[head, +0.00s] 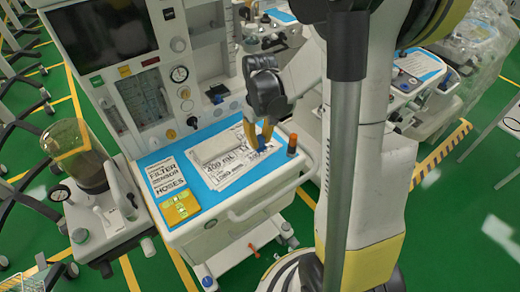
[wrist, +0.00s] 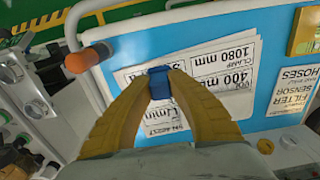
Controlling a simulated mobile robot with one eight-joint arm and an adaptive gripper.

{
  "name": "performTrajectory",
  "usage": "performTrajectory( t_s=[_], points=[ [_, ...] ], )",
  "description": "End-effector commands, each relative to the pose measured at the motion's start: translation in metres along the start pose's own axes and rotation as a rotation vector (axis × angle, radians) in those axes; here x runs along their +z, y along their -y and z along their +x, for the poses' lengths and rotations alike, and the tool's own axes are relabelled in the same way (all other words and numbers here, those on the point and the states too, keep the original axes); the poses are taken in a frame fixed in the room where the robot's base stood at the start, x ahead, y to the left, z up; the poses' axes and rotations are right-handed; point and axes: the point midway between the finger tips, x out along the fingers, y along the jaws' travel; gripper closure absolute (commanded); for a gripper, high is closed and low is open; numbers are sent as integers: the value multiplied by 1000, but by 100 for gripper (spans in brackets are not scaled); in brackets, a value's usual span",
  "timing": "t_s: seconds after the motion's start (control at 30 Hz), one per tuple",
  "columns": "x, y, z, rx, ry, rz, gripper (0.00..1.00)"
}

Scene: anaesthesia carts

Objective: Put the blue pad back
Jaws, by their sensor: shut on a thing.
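My gripper (head: 258,136) reaches down over the front right part of the cart's blue-topped work surface (head: 212,205). Its yellow fingers are shut on a small dark blue block, which I take for the blue pad (head: 263,148). In the wrist view the pad (wrist: 159,80) sits between the fingertips (wrist: 160,76), over the white printed sheets (wrist: 215,75). Its lower part is partly hidden by the fingers. I cannot tell whether the pad touches the sheets or hangs just above them.
An orange-topped post (head: 292,144) stands just right of the pad. A yellow card (head: 179,204) lies at the surface's front left. The machine's panel (head: 140,100) rises behind, and a white handle rail (head: 270,205) runs along the front. A clear canister (head: 80,160) stands left.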

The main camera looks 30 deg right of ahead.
Motion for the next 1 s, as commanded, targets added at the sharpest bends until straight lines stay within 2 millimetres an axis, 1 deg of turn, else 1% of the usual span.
performTrajectory(
  t_s=[0.1, 0.2, 0.27, 0.47, 0.6, 0.63, 0.67, 0.7, 1.0],
  points=[
    [0, 0, 20, 0, 0, 0, 100],
    [0, 0, 35, 1, 0, 0, 100],
    [0, 0, 38, 1, 0, 0, 100],
    [0, 0, 36, 1, 0, 0, 100],
    [0, 0, 40, 1, 0, 0, 100],
    [0, 0, 40, 1, 0, 0, 74],
    [0, 0, 39, 1, 0, 0, 64],
    [0, 0, 39, 1, 0, 0, 62],
    [0, 0, 37, 1, 0, 0, 62]
  ],
)
